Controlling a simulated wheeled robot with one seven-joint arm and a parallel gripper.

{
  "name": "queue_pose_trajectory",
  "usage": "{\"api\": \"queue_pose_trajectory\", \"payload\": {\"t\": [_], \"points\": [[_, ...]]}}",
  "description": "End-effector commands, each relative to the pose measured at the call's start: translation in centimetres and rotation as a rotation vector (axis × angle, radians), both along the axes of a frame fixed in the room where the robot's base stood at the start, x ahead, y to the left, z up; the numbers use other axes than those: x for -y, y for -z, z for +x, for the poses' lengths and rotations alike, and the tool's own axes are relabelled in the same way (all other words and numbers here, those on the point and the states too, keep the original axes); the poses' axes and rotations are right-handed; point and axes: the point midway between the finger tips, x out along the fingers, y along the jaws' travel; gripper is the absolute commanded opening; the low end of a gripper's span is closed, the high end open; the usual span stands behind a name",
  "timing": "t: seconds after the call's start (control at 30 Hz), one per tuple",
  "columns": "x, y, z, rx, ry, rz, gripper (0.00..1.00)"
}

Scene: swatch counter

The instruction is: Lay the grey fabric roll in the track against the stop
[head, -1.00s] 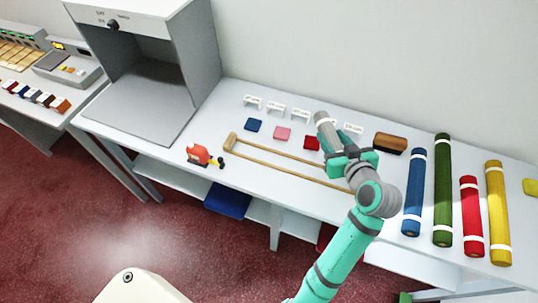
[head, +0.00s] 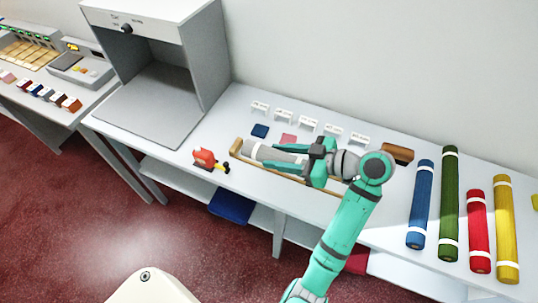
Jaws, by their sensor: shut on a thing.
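The grey fabric roll (head: 262,153) with a white band lies lengthwise along the wooden track (head: 312,187). Its left end is close to the wooden stop (head: 236,147) at the track's left end; I cannot tell whether they touch. My gripper (head: 275,157) reaches in from the right with its two teal fingers along the roll's sides, shut on it. The gripper and wrist hide the roll's right part and much of the track. I cannot tell if the roll rests on the track's floor.
An orange-red tape dispenser (head: 204,159) stands left of the track. Swatches and small white label stands (head: 308,125) are behind it. A brown block (head: 398,153) and blue, green, red and yellow rolls (head: 449,205) lie to the right. A grey booth (head: 165,80) stands at the left.

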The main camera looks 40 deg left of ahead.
Motion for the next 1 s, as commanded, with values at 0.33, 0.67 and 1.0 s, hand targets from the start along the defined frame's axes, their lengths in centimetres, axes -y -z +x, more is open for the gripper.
{"api": "queue_pose_trajectory", "payload": {"t": [0.33, 0.67, 1.0], "points": [[-4.8, 4.8, 3.2, -0.002, 0.000, -0.001, 0.11], [-6.1, 6.7, 4.2, -0.001, 0.001, 0.000, 0.11], [-6.4, 10.3, 4.4, 0.000, 0.002, 0.000, 0.11]]}}
